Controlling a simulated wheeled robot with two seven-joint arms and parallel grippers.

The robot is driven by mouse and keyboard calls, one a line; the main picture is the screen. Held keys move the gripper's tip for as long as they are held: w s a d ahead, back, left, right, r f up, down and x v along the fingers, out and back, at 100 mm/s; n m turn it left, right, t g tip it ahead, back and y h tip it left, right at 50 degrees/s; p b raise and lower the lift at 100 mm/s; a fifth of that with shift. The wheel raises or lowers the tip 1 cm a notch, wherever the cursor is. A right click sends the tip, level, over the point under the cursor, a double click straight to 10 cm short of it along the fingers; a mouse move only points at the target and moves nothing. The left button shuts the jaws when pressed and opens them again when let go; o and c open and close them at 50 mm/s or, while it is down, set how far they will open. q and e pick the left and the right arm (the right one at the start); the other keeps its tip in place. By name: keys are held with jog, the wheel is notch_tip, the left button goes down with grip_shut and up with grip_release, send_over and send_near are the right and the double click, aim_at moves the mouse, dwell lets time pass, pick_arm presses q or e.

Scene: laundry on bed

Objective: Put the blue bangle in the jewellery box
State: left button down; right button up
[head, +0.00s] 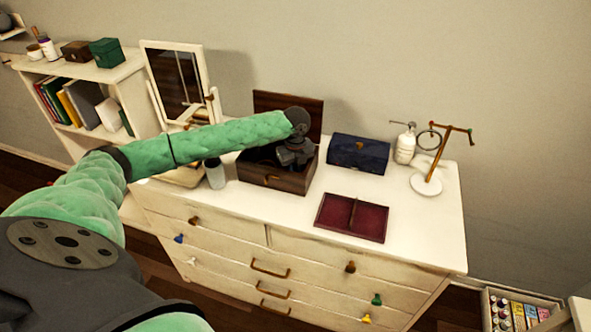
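The open brown wooden box (275,178) stands on the white dresser with its lid raised at the back; it looks like the jewellery box. My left gripper (291,158) reaches down at the right part of its opening. The gripper is dark and small here, so its fingers and anything between them cannot be made out. My arm hides part of the lid and inside. I cannot identify a blue bangle. A dark ring (429,140) hangs on the wooden-armed stand (427,184) at the right, its colour unclear. My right gripper is not in view.
A closed dark blue box (358,155) stands right of the brown box, beside a white pump bottle (405,148). A red-lined tray (351,218) lies in front. A mirror (176,80) and a small bottle (215,174) stand left. The dresser top's right front is clear.

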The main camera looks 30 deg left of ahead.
pick_arm(q)
jog(key=c, duration=1.6)
grip_release()
jog(key=shift+f, duration=0.15)
jog(key=shift+o, duration=0.2)
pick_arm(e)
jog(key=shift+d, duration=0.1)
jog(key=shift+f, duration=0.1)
